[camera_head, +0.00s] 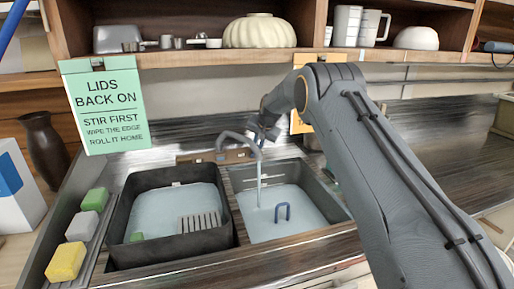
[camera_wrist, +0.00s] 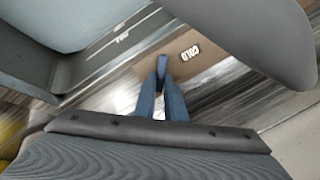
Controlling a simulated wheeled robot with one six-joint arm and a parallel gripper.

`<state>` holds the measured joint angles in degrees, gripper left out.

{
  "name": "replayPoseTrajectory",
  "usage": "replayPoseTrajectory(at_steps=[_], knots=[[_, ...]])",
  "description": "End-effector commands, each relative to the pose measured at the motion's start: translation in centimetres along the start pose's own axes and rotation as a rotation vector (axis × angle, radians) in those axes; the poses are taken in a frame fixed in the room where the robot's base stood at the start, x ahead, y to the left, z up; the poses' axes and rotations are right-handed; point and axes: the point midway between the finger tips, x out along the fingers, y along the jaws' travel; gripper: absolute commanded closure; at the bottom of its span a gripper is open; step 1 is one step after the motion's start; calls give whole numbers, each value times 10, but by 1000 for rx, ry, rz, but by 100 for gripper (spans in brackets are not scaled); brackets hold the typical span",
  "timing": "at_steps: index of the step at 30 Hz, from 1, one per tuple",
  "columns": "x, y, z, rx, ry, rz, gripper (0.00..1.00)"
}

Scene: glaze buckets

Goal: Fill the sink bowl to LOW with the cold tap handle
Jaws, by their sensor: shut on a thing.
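The grey curved spout (camera_head: 228,135) points over the right-hand sink bowl (camera_head: 315,175). A pale stream (camera_head: 259,180) falls from it into the bowl. Pale water (camera_head: 270,228) covers the bowl's floor. I cannot make out a LOW mark. A blue hooped piece (camera_head: 283,206) stands in the water.
A dark basin (camera_head: 120,225) with water and a grey rack (camera_head: 198,222) is to the left. Green, grey and yellow sponges (camera_head: 66,262) lie along its left side. A green sign (camera_head: 105,105) hangs at the back left. My arm covers the counter right of the bowl.

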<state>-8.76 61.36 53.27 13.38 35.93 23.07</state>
Motion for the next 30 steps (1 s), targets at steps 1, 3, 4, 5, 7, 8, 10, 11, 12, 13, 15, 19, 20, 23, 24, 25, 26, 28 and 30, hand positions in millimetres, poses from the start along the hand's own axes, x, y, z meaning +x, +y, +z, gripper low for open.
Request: replayPoseTrajectory(at_steps=[1,3,4,5,7,8,10,11,12,13,15,19,20,23,24,25,26,28,30], knots=[[0,0,0,9,0,-2,100],[0,0,0,28,1,-4,100],[0,0,0,38,1,-6,100],[0,1,0,50,1,-7,100],[1,1,-1,85,2,-12,100],[1,2,0,105,1,-14,100],[2,2,0,154,0,-21,100],[1,3,0,176,1,-24,100],[1,3,0,208,1,-28,100],[1,4,0,235,0,-31,100],[2,4,0,297,1,-40,100],[1,6,1,418,0,-56,100],[1,6,1,445,0,-59,100],[1,7,2,534,1,-71,100],[0,7,2,567,1,-75,100],[0,8,2,591,1,-78,100],[0,8,3,615,0,-80,100],[0,8,3,667,0,-88,100],[0,9,3,713,1,-93,100]])
